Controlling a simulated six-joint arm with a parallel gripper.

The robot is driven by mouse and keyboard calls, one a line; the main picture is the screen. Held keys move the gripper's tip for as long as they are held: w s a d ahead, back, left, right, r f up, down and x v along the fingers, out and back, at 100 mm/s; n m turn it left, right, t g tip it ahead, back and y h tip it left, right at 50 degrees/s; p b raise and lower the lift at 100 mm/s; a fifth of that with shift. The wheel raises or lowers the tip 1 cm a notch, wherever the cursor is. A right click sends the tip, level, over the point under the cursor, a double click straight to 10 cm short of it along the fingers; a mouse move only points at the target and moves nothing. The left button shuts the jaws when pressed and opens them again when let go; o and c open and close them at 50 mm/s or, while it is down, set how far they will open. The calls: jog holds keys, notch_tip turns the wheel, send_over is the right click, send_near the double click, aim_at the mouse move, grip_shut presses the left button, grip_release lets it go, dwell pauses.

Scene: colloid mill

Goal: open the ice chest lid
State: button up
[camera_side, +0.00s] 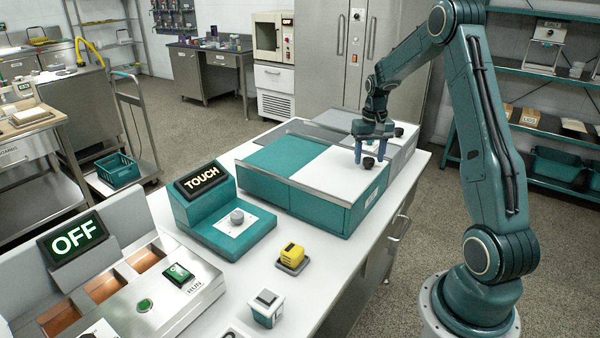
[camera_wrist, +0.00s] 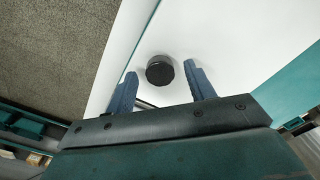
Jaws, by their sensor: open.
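The ice chest (camera_side: 312,207) is a long teal box on the white bench, with a teal panel and a white lid (camera_side: 335,179) on top. A dark round knob (camera_side: 368,162) stands on the white lid near its right end. My gripper (camera_side: 370,160) points down over the knob with its blue fingers apart. In the wrist view the knob (camera_wrist: 160,70) lies between and a little beyond the two fingertips of my gripper (camera_wrist: 160,84). A gap shows on both sides of it. The white lid looks flat and closed.
A grey box with another dark knob (camera_side: 398,131) stands just behind the chest. A teal TOUCH console (camera_side: 215,215), a yellow block (camera_side: 291,256) and a small white-and-teal box (camera_side: 267,308) are in front. The OFF machine (camera_side: 150,300) is at the left. Some bench top around them is clear.

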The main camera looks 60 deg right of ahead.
jog(key=shift+f, duration=0.2)
grip_shut()
jog(key=shift+w, duration=0.15)
send_near(324, 154)
notch_tip(324, 154, down, 6)
jog(key=shift+r, duration=0.25)
dwell(0.4)
grip_release()
